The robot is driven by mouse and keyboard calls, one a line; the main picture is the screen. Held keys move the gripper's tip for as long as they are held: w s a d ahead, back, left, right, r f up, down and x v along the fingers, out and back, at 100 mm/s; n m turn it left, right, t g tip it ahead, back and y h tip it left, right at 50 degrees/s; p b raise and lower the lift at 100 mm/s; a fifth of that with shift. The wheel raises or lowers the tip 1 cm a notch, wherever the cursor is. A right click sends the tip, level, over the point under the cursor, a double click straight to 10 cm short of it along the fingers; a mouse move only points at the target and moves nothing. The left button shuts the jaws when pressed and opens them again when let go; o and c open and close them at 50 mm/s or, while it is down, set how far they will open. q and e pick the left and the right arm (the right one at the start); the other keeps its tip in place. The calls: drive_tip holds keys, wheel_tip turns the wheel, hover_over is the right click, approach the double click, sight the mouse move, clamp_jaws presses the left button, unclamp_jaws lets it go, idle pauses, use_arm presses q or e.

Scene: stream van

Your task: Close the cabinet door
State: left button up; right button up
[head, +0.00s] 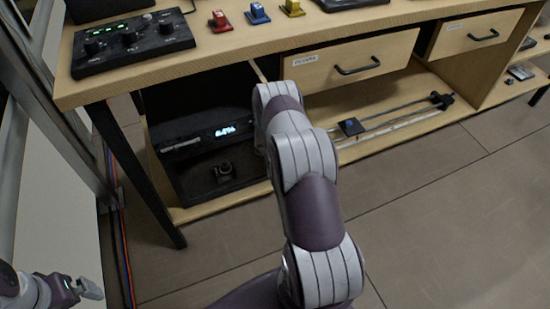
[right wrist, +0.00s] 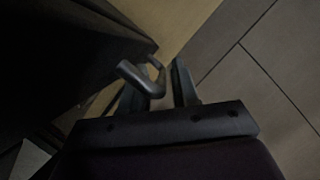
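The cabinet is the dark open compartment (head: 185,105) under the left part of the desk. A thin pale edge (head: 257,71), apparently the top of its open door, shows just left of my right arm, which hides most of the door. In the right wrist view a dark curved handle (right wrist: 137,79) lies at the fingers of my right gripper (right wrist: 160,85), beside a dark panel (right wrist: 70,45). The fingers are apart; I cannot tell whether they touch the handle. My left gripper (head: 90,289) is low at the far left, away from the cabinet; its finger gap is unclear.
A dark device with a lit display (head: 225,131) and a small dark object (head: 224,170) are inside the compartment. A slider rail (head: 390,122) lies on the lower shelf to the right. A black desk leg (head: 140,175) stands at left. The floor (head: 430,210) in front is clear.

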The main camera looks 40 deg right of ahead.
drive_tip(key=shift+w+a, duration=0.1)
drive_tip(key=shift+a+r, duration=0.1)
drive_tip(key=shift+r, duration=0.2)
drive_tip(key=p+v, duration=0.4)
drive_tip(key=v, duration=0.8)
drive_tip(key=shift+s, duration=0.25)
